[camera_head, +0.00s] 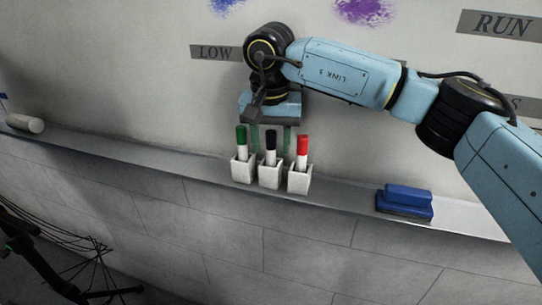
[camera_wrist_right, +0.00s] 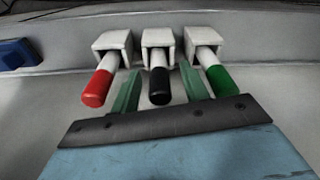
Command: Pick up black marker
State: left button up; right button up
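The black marker (camera_head: 270,147) stands cap up in the middle white holder (camera_head: 270,176) on the ledge. My right gripper (camera_head: 271,140) is over it, with green fingers apart on either side of the marker. In the right wrist view the black marker (camera_wrist_right: 159,84) lies between the two open fingers of the right gripper (camera_wrist_right: 160,88), with gaps at both sides. A green marker (camera_head: 241,142) and a red marker (camera_head: 302,150) stand in the holders on either side. My left gripper is not visible in either view.
A blue eraser (camera_head: 405,201) lies on the ledge (camera_head: 340,190) right of the holders. A white cylinder (camera_head: 25,123) lies at the far left. The whiteboard wall rises behind. The ledge between cylinder and holders is clear.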

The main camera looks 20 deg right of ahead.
grip_shut()
jog(key=shift+r, duration=0.15)
jog(key=shift+r, duration=0.6)
notch_tip(320, 180, up, 6)
jog(key=shift+f, duration=0.1)
jog(key=s+a+b, duration=0.2)
jog(key=s+a, duration=0.8)
jog(key=s, duration=0.5)
